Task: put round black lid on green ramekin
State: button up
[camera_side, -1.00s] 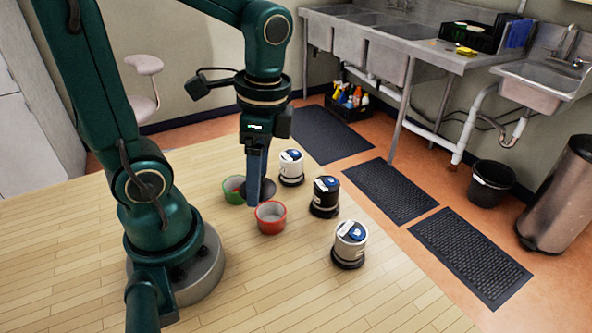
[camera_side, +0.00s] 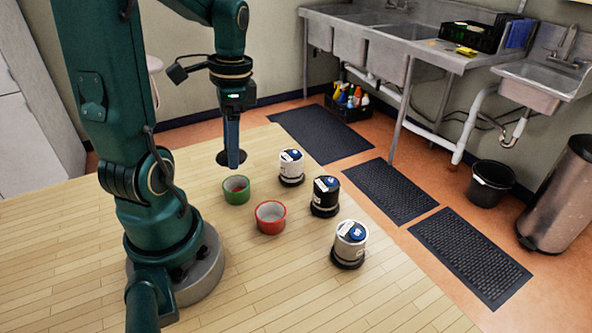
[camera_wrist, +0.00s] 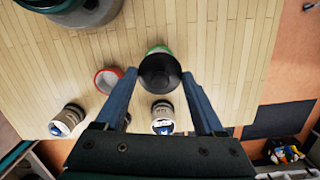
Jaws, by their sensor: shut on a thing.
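The round black lid (camera_side: 224,160) is held between the fingers of my gripper (camera_side: 232,163). It also shows in the wrist view (camera_wrist: 160,72), flat side towards the camera. The green ramekin (camera_side: 237,198) stands upright and open on the wooden table, just below the lid in the side picture. In the wrist view, only the far rim of the green ramekin (camera_wrist: 157,49) shows past the lid; the rest is hidden. The lid and ramekin are apart, with the lid held up in the air. My gripper (camera_wrist: 160,76) is shut on the lid.
A red ramekin (camera_side: 270,222) stands close to the green one. A white-topped canister (camera_side: 291,171), a black canister (camera_side: 325,198) and another pale canister (camera_side: 349,246) stand to the right. The table (camera_side: 290,300) is bare at the front.

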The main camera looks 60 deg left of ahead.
aim_at(240, 154)
jog(key=shift+f, duration=2.65)
jog(key=shift+f, duration=0.5)
jog(key=o, duration=1)
jog(key=shift+w+d+r, duration=0.1)
jog(key=shift+w+r, duration=0.1)
jog(key=shift+r, duration=1.6)
jog(key=shift+w+r, duration=0.25)
jog(key=shift+r, duration=1.6)
jog(key=shift+w+d+r, duration=0.1)
jog(key=shift+w+r, duration=0.1)
jog(key=shift+r, duration=1.6)
